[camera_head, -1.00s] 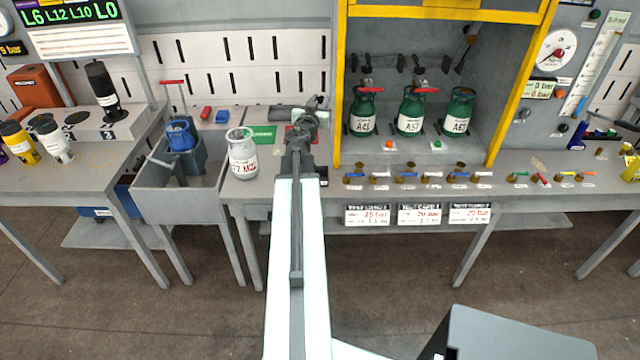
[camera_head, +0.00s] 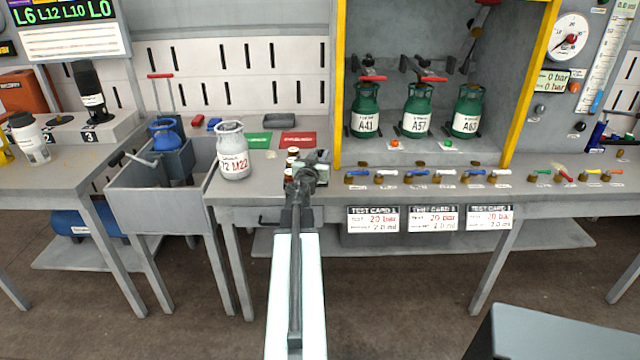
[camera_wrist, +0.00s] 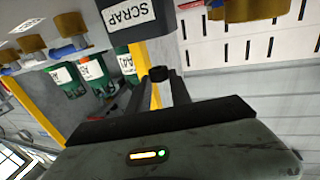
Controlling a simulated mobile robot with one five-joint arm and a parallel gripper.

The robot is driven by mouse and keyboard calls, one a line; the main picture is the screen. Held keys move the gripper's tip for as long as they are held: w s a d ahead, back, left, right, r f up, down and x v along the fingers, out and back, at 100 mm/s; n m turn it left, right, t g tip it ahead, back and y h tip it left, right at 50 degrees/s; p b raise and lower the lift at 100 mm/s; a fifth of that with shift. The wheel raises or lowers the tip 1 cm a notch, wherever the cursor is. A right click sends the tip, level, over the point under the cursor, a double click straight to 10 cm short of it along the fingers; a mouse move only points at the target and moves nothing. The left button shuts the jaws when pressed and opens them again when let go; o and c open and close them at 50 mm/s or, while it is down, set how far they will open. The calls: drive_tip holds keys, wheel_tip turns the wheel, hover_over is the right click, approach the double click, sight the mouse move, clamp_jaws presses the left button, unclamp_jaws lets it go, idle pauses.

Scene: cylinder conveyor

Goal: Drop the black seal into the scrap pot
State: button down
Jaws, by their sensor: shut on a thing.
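My gripper (camera_wrist: 161,78) is shut on the black seal (camera_wrist: 158,73), a small dark piece between the fingertips in the wrist view. The scrap pot (camera_wrist: 160,22) is a dark grey box with a white SCRAP label, upside down at the top of the wrist view. It lies just beyond the fingertips in that picture, beside the yellow post. The seal appears apart from the pot; the height between them is unclear. In the head view my gripper (camera_head: 305,172) is over the bench's front part, left of the yellow-framed cabinet. There the arm hides the seal, and I cannot clearly pick out the pot.
A grey-white cylinder (camera_head: 232,150) stands on the bench left of my gripper. Green (camera_head: 259,141) and red (camera_head: 297,140) mats lie behind. Green cylinders (camera_head: 415,110) stand in the cabinet. Brass fittings (camera_head: 356,176) line the bench front to the right.

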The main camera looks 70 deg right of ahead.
wheel_tip(320, 180, down, 5)
drive_tip(key=b, duration=0.3)
drive_tip(key=shift+r+b, duration=0.2)
drive_tip(key=shift+b, duration=0.15)
drive_tip(key=shift+r, duration=0.1)
drive_tip(key=c, duration=1.1)
unclamp_jaws()
